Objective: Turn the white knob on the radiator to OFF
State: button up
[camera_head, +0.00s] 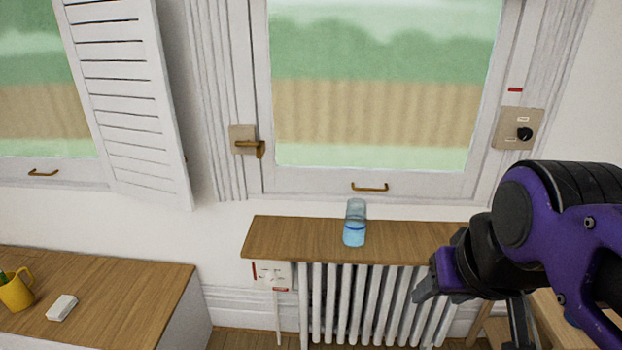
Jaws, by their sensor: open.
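The white radiator (345,305) stands under a wooden shelf below the window. A pale control plate (262,283) with small dark and red marks is at its upper left end, under the shelf's left corner. A white knob cannot be made out clearly against the plate, and its setting is too small to read. My gripper (470,306) is at the lower right, in front of the radiator's right end. It is open, holds nothing visible, and is well to the right of the plate. The arm hides the shelf's right end.
A glass with blue liquid (354,226) stands on the wooden shelf (295,238). A black knob (524,134) is on a beige wall plate at right. A brass latch (250,148) is left of the window. A wooden-topped cabinet (120,290) at left bears a yellow mug (17,294) and white block (61,308).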

aim_at(270, 279)
jog(key=u, duration=0.65)
jog(key=j+u, duration=0.1)
jog(key=i+j+z, duration=0.15)
jog(key=j, duration=0.15)
jog(key=j+z, duration=0.1)
jog(key=j, duration=0.15)
